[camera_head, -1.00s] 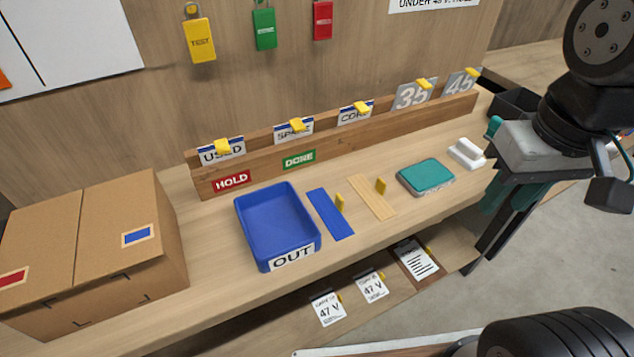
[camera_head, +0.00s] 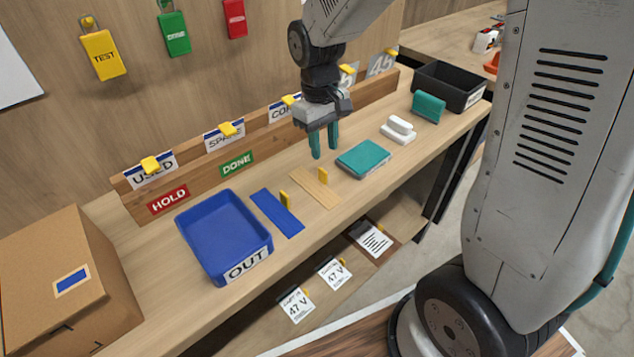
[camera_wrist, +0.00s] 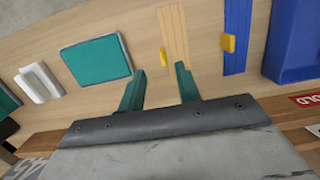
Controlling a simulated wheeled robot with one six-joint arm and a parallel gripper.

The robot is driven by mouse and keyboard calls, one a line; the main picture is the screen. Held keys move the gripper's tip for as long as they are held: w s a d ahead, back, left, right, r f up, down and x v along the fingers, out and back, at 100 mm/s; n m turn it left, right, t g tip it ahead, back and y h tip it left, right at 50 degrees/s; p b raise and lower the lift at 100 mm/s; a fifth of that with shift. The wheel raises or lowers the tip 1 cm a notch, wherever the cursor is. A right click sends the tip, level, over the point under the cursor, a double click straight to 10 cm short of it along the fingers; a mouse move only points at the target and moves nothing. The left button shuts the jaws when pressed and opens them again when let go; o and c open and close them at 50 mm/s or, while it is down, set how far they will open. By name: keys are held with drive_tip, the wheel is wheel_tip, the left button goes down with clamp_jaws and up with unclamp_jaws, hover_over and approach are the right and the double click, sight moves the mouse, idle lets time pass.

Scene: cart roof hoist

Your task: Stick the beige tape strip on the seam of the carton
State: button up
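The beige tape strip (camera_head: 315,187) lies flat on the bench, with a yellow tab (camera_head: 323,175) standing at its edge. It also shows in the wrist view (camera_wrist: 174,36), just beyond my fingertips. The carton (camera_head: 62,283) stands at the left end of the bench, partly cut off by the picture edge; its top seam is not clearly visible now. My gripper (camera_head: 324,156) points down above the bench behind the strip, near the teal pad. Its two teal fingers are apart with nothing between them in the wrist view (camera_wrist: 160,85).
A blue strip (camera_head: 276,213) with a yellow tab lies left of the beige one, beside the blue OUT tray (camera_head: 225,237). A teal pad (camera_head: 363,159), a white block (camera_head: 398,131) and a black bin (camera_head: 449,87) are to the right. A wooden sign rail (camera_head: 260,143) runs behind.

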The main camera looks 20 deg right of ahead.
sight(322, 169)
drive_tip(key=shift+w+f, duration=0.15)
drive_tip(key=shift+f, duration=0.35)
drive_tip(key=f, duration=0.7)
drive_tip(key=shift+s+a+f, duration=0.15)
drive_tip(key=shift+s+f, duration=0.05)
drive_tip(key=shift+s, duration=0.1)
clamp_jaws()
